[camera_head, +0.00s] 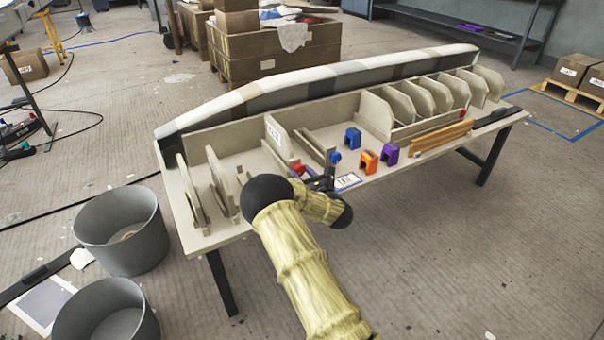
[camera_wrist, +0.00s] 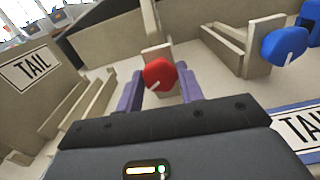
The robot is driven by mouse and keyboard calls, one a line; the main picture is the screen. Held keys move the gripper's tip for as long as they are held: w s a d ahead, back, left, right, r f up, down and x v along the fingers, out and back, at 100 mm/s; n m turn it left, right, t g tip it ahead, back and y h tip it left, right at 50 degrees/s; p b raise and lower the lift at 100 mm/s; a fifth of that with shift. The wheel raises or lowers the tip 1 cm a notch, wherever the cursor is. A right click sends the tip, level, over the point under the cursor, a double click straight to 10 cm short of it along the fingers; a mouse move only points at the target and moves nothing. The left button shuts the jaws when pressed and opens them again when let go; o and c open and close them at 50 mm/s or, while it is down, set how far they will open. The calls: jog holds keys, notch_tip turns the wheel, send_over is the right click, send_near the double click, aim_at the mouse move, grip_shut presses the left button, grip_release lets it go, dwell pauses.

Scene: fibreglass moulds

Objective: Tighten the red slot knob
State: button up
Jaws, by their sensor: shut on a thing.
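The red slot knob (camera_wrist: 160,75) has a round red head with a pale slot line, slanted in the wrist view. It sits in front of a small beige upright post (camera_wrist: 158,52). In the head view the red knob (camera_head: 298,170) shows as a small red spot at the bench's front. My gripper (camera_wrist: 159,84) has its two purple fingers on either side of the knob and is shut on it. In the head view my gripper (camera_head: 318,181) is small and partly hidden by my arm.
A blue knob (camera_wrist: 285,45) on another post stands to the right. Blue (camera_head: 352,138), orange (camera_head: 368,162) and purple (camera_head: 390,153) blocks stand on the bench (camera_head: 225,237). Beige ribs (camera_wrist: 90,115) flank the left side. A TAIL label (camera_wrist: 305,128) lies at right.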

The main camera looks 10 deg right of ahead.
jog(key=shift+w+r+m+p, duration=0.1)
jog(key=shift+m+p, duration=1)
jog(key=shift+m, duration=1.7)
jog(key=o, duration=1)
